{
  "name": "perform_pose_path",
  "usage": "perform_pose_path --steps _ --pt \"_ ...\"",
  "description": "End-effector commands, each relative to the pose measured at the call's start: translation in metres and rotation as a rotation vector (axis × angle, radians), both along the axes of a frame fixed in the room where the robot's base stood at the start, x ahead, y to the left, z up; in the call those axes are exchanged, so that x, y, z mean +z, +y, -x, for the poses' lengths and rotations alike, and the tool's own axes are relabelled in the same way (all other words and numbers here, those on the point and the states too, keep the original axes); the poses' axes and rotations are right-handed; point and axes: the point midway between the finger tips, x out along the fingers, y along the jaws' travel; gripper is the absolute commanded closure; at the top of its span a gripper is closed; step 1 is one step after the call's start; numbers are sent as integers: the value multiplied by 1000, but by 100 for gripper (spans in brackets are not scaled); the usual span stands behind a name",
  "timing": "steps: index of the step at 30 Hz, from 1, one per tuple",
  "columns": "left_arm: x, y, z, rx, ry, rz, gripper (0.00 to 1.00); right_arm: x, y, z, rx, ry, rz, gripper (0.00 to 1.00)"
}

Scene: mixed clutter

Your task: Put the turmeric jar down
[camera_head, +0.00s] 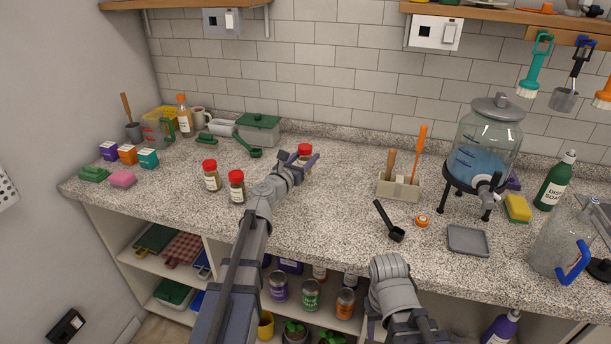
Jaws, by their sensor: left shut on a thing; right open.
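A red-capped jar (305,150), which I take to be the turmeric jar, is between the fingers of my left gripper (299,163). The gripper is shut on it over the middle of the counter (330,205). The fingers and wrist hide most of the jar's body and its label. I cannot tell whether its base touches the counter. Two similar red-capped jars, one (211,177) and another (237,187), stand upright to the left of my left arm. My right gripper (405,331) is low at the bottom edge, in front of the counter, open and partly out of view.
A green-lidded box (259,131) and a green scoop (249,151) are behind left. A utensil holder (397,188), a black scoop (389,222), a grey tray (468,241) and a drink dispenser (483,150) stand to the right. The counter between the held jar and holder is clear.

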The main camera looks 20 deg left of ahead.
Motion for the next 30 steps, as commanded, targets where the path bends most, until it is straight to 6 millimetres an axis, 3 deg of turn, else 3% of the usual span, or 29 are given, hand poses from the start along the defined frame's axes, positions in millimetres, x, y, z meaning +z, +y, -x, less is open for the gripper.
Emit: perform_pose_path --steps 5,13,26,27,30 --pt "-6 0 0 0 0 0 100 -6 0 0 0 0 0 50" --pt "-37 0 0 0 0 0 100 -37 0 0 0 0 0 50" --pt "-40 0 0 0 0 0 100 -40 0 0 0 0 0 50" --pt "-39 0 0 0 0 0 42 -39 0 0 0 0 0 50" --pt "-39 0 0 0 0 0 31 -39 0 0 0 0 0 50"
